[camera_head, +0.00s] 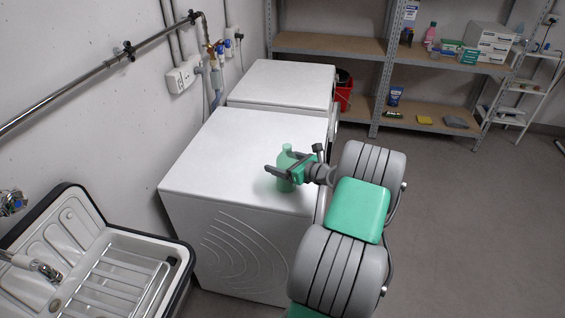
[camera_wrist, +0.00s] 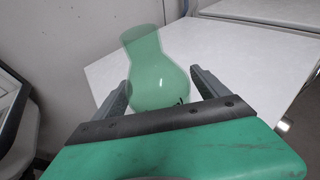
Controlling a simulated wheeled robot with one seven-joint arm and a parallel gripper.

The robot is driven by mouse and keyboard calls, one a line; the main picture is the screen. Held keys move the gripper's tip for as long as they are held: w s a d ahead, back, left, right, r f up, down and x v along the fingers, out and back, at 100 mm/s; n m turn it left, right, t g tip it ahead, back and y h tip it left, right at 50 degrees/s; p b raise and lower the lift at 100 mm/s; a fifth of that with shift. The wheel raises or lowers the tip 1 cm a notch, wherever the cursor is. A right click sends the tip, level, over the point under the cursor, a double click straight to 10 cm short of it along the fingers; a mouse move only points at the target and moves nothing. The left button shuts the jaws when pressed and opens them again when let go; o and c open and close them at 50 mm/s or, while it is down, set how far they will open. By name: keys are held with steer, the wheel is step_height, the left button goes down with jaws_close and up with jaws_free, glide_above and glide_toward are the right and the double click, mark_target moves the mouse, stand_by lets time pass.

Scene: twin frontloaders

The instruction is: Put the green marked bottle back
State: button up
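A translucent green bottle (camera_head: 285,181) appears upright on or just above the white top of the nearer front-loader (camera_head: 235,150), near its right edge. My gripper (camera_head: 283,163) reaches it from the right. In the wrist view the bottle (camera_wrist: 158,70) is between the two spread fingers of my gripper (camera_wrist: 160,82), with its neck leaning up and left in the picture. A small dark mark shows low on the body, and the bottle's base is hidden behind the gripper's bar.
A second front-loader (camera_head: 290,82) stands behind the first. A sink (camera_head: 110,265) is at the lower left. Pipes and a valve (camera_head: 215,50) run along the left wall. Shelves (camera_head: 340,46) with boxes and bottles stand at the back; open floor lies to the right.

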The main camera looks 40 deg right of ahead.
steer(key=shift+s+r, duration=0.1)
steer(key=shift+r, duration=0.15)
steer(key=b+v, duration=0.1)
steer(key=v, duration=1.1)
steer(key=shift+a+f, duration=0.1)
